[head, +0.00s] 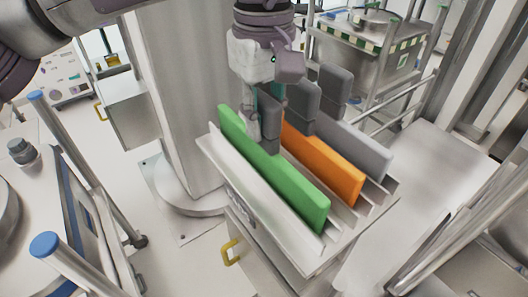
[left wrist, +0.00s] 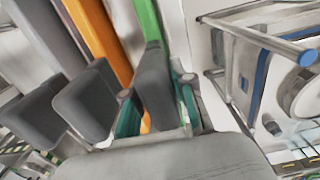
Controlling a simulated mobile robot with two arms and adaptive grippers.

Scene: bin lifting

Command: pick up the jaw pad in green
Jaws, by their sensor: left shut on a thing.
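The green jaw pad (head: 275,170) stands upright in the front slot of a pale slotted rack (head: 215,150). It has a grey tab (head: 270,118) at its back; the green part (left wrist: 148,20) and tab (left wrist: 153,85) also show in the left wrist view. My left gripper (head: 255,118) points down at this tab. In the left wrist view its fingers (left wrist: 158,110) lie on both sides of the tab, shut on it. The pad's lower edge is hidden by the rack wall, so I cannot tell whether it rests on the rack floor. My right gripper is not in view.
An orange pad (head: 325,165) and a grey pad (head: 355,145) stand in the slots behind, each with a grey tab close to my gripper. A steel cart (head: 370,50) stands at the back. Blue-capped posts (head: 45,243) stand at left.

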